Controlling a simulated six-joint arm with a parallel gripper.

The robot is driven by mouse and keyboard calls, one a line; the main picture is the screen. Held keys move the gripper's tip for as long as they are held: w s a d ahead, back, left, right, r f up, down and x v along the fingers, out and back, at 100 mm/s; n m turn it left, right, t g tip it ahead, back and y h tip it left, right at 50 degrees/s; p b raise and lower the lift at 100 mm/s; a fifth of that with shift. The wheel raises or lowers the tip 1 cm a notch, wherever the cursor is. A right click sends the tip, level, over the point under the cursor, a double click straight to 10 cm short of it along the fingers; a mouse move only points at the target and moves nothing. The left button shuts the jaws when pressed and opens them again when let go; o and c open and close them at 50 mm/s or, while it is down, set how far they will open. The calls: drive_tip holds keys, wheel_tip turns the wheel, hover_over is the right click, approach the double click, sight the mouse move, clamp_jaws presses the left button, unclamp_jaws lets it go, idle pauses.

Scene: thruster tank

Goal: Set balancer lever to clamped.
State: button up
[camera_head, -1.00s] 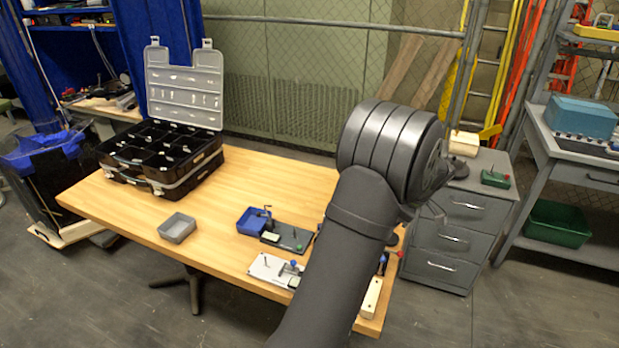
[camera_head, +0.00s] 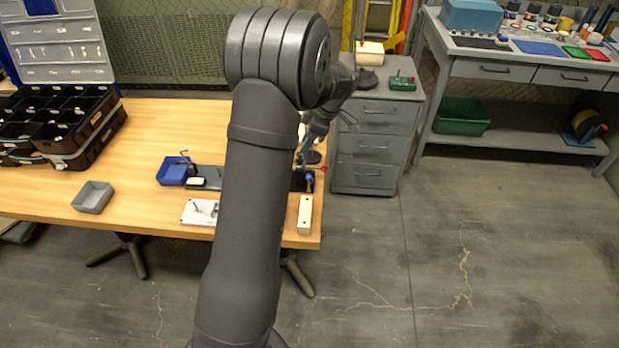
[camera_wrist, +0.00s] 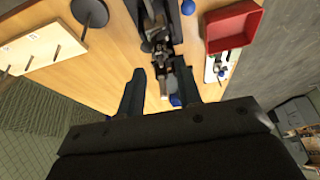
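A dark fixture (camera_head: 304,181) with a blue part and a red ball knob (camera_head: 323,168) stands near the table's right edge, partly hidden by my arm. I cannot tell for sure which piece is the balancer lever or its setting. The wrist view shows a dark metal mechanism (camera_wrist: 158,22) with blue knobs, top middle, beyond my fingers. My gripper (camera_wrist: 158,88) is open, its two dark fingers apart, with the lower mechanism parts showing between them. I cannot tell whether they touch anything. In the head view the gripper is not clearly visible.
A red tray (camera_wrist: 232,27) is right of the mechanism, and a pegged board (camera_wrist: 32,46) is left. On the table (camera_head: 150,135) are a blue bin (camera_head: 173,171), a grey bin (camera_head: 93,197), a white plate (camera_head: 199,212) and a pale block (camera_head: 305,214). Grey drawers (camera_head: 372,147) stand beyond.

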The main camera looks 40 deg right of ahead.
drive_tip(key=shift+s+d+f+m, duration=0.1)
drive_tip(key=shift+s+f+m, duration=0.1)
drive_tip(key=shift+s+m, duration=0.1)
drive_tip(key=c, duration=0.4)
drive_tip(key=s+d+f+m+t+y, duration=0.1)
drive_tip(key=s+m, duration=0.2)
drive_tip(key=s+d+f+m+t+y, duration=0.1)
drive_tip(key=s+f+m+y, duration=0.1)
drive_tip(key=s+m, duration=0.1)
drive_tip(key=s+d+f+m+t+y, duration=0.1)
drive_tip(key=s+m+t, duration=0.1)
drive_tip(key=s+m, duration=0.1)
drive_tip(key=shift+s+d+f+m, duration=0.2)
drive_tip(key=shift+f+m, duration=0.2)
drive_tip(key=shift+m, duration=0.4)
clamp_jaws()
drive_tip(key=s+d+f+m+t+y, duration=0.1)
drive_tip(key=s+d+m+t, duration=0.2)
drive_tip(key=s+m+t, duration=0.2)
drive_tip(key=s+m, duration=0.3)
drive_tip(key=shift+s+d+m+t+y, duration=0.2)
drive_tip(key=shift+s+m+t+y, duration=0.1)
drive_tip(key=shift+s+t, duration=0.1)
